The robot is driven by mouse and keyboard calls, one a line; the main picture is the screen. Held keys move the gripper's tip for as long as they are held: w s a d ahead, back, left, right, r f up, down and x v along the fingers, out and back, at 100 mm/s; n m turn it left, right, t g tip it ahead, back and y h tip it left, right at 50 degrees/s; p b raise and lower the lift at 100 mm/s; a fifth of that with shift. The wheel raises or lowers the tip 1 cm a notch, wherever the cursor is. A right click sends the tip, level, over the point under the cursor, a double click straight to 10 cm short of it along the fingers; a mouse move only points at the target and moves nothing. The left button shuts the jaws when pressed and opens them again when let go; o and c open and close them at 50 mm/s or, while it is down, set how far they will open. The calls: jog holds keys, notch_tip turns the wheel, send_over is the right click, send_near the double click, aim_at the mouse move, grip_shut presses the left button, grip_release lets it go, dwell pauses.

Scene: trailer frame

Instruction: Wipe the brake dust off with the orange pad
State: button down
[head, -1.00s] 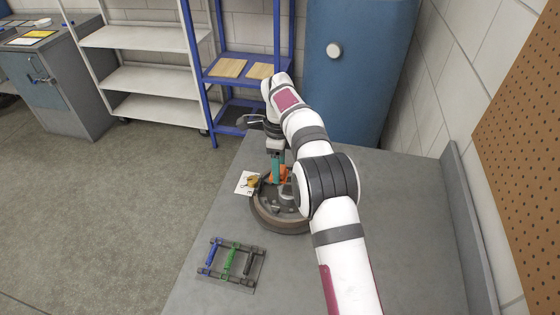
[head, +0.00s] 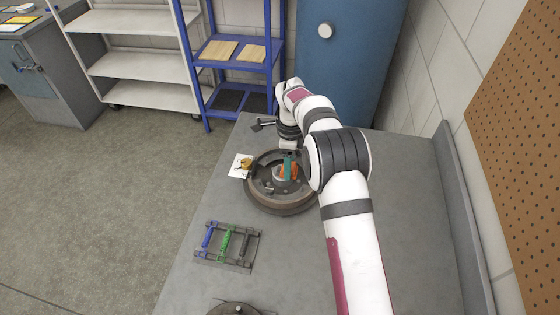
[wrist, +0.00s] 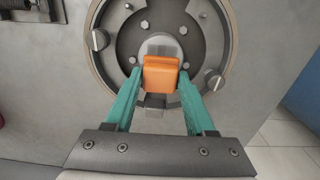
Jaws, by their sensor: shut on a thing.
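The orange pad (wrist: 161,74) is held between the teal fingertips of my gripper (wrist: 160,86), which is shut on it. In the head view the pad (head: 288,173) and my gripper (head: 287,163) are over the middle of the round brake assembly (head: 290,207). The assembly has a brown outer rim and a grey backing plate with bolts and round knobs. In the wrist view the pad covers part of its pale hub (wrist: 158,45). I cannot tell whether the pad touches the surface. No brake dust can be clearly made out.
A rack with blue, green and black handles (head: 227,243) lies nearer on the grey bench (head: 330,260). A white card (head: 238,166) with a brownish item lies left of the assembly. Another round part (head: 235,309) shows at the bottom edge. A blue cabinet (head: 340,70) stands behind.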

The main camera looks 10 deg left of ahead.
aim_at(274, 170)
jog(key=shift+d, duration=0.65)
jog(key=shift+a, duration=2.95)
notch_tip(274, 170, up, 8)
